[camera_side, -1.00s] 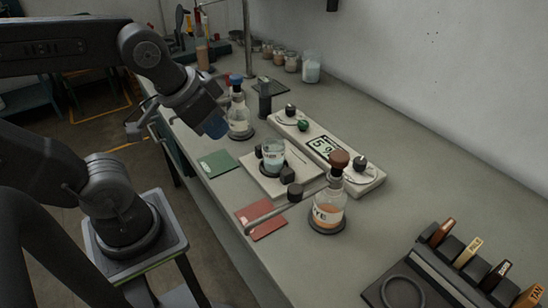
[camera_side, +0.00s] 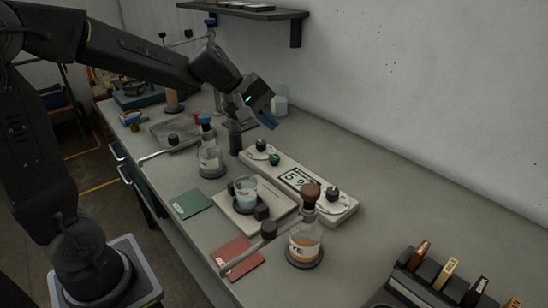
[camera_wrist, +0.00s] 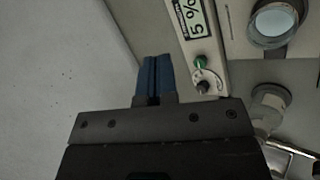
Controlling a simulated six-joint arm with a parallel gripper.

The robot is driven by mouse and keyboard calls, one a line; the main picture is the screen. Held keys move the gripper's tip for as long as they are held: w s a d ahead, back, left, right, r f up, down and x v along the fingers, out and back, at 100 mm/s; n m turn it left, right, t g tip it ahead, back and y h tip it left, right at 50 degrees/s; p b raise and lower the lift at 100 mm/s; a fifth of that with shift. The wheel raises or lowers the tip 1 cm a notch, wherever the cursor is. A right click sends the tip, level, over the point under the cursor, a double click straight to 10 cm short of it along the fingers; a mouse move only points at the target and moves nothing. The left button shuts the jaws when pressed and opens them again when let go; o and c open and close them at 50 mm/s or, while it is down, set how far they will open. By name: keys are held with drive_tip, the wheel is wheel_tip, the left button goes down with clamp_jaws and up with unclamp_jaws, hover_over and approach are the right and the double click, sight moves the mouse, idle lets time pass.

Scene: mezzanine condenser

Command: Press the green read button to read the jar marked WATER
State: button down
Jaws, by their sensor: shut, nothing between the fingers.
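The green read button (camera_side: 274,160) sits on the long pale console, near its far end; it also shows in the wrist view (camera_wrist: 200,62). The console's display (camera_side: 299,178) shows digits. A glass jar (camera_side: 246,188) with pale blue contents stands on a pale plate beside the console; it also shows in the wrist view (camera_wrist: 275,20). Its label cannot be read here. My gripper (camera_side: 268,121) has blue fingertips, shut and empty, raised above the console's far end. In the wrist view the fingertips (camera_wrist: 153,75) appear left of the button, apart from it.
Black knobs (camera_side: 261,145) flank the console's ends. A blue-stoppered flask (camera_side: 209,160) and a brown-stoppered flask (camera_side: 305,243) stand nearby. Green (camera_side: 191,203) and red (camera_side: 237,258) cards lie in front. A rack with tagged slots (camera_side: 440,285) is at lower right. The wall is close behind.

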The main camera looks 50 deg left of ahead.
sight(274, 158)
drive_tip(key=w+a+f+n+t, duration=0.1)
drive_tip(key=w+a+f+n, duration=0.5)
drive_tip(key=w+a+n, duration=0.2)
drive_tip(key=shift+w+a+t, duration=0.3)
drive_tip(key=shift+w+a, duration=0.3)
drive_tip(key=shift+w, duration=0.05)
drive_tip(key=shift+f, duration=4.4)
drive_tip(key=shift+f, duration=0.1)
drive_tip(key=shift+f, duration=0.35)
drive_tip(key=shift+f, duration=0.6)
drive_tip(key=shift+r, duration=1.1)
